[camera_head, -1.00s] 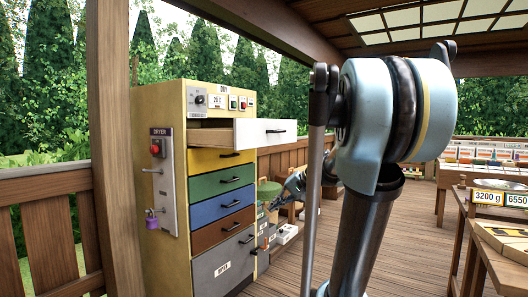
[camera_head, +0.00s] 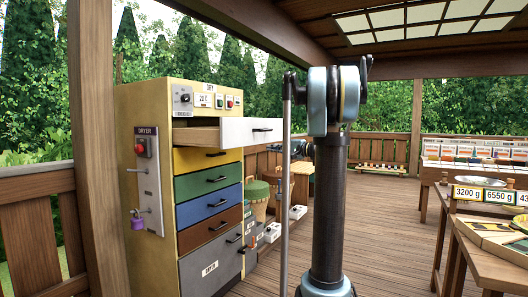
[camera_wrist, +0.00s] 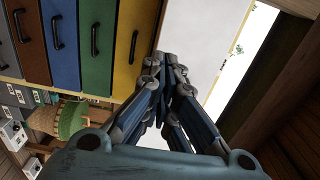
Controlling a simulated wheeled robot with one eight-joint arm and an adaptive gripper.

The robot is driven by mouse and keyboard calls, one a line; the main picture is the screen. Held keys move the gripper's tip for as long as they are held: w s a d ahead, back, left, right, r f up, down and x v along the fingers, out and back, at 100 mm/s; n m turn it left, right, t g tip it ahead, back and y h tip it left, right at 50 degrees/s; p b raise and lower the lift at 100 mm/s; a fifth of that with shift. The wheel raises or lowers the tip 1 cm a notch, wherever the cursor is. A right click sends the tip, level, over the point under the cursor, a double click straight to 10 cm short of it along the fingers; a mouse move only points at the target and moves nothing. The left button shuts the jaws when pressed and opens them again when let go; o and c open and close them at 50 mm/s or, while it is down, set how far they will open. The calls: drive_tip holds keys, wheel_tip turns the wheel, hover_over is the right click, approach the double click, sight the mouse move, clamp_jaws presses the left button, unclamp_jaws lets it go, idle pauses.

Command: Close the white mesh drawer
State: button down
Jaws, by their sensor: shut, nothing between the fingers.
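The white drawer (camera_head: 251,131) is the top one of the yellow cabinet (camera_head: 150,100). It is pulled out, and its wooden side and part of its open top show. A dark handle (camera_head: 262,130) is on its front. In the wrist view, the white drawer front (camera_wrist: 205,35) fills the upper middle, turned on its side beside the yellow drawer (camera_wrist: 132,25). My gripper (camera_wrist: 172,62) is shut and empty, with its fingertips before the white front near its yellow-drawer side. I cannot tell whether they touch it. The handle is not visible in the wrist view.
Below are shut yellow, green, blue, brown and grey drawers. A padlocked dryer panel (camera_head: 148,175) is on the cabinet's side. A green-topped stool (camera_head: 258,192) and small boxes stand right of the cabinet. Tables with scales (camera_head: 483,193) are at the right.

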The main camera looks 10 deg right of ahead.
drive_tip(key=x, duration=1.3)
